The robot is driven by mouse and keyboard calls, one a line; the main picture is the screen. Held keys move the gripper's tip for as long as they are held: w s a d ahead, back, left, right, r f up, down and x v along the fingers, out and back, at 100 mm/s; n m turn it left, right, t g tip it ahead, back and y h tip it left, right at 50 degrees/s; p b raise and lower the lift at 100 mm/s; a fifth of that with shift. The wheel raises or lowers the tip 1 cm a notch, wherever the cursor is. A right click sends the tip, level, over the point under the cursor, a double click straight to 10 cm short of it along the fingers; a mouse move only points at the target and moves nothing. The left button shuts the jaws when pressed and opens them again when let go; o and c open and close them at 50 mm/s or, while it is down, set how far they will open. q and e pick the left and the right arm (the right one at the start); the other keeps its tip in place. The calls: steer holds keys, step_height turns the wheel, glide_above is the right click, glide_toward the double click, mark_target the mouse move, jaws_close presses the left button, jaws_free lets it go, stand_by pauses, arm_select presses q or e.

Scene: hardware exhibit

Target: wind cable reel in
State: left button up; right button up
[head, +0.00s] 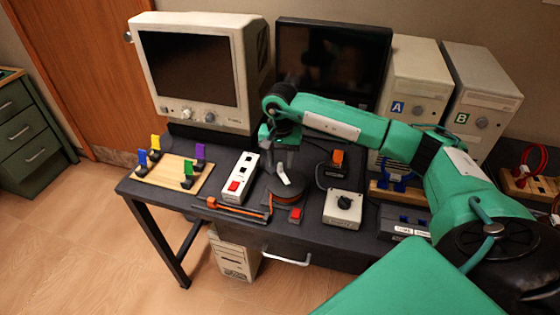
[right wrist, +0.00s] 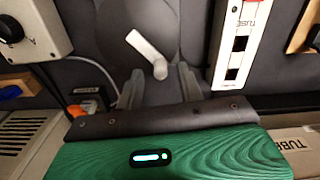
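The cable reel (head: 289,194) is a dark round drum with an orange rim, standing near the front edge of the dark bench. A white crank handle (head: 283,178) sits on its top. Orange cable (head: 240,211) runs off to the left along the bench front. My right gripper (head: 284,163) is just above the reel, pointing down. In the right wrist view its fingers (right wrist: 161,84) are apart, with the crank's knob (right wrist: 160,69) in line with the gap and clear space on both sides. The grey reel top (right wrist: 150,30) shows beyond. My left gripper is in neither view.
A small red block (head: 295,215) is in front. A wooden board with coloured clips (head: 173,173) is far left. Monitors (head: 200,70) stand behind.

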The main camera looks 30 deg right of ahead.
steer(key=shift+f, duration=0.9)
steer(key=shift+c, duration=0.5)
jaws_close()
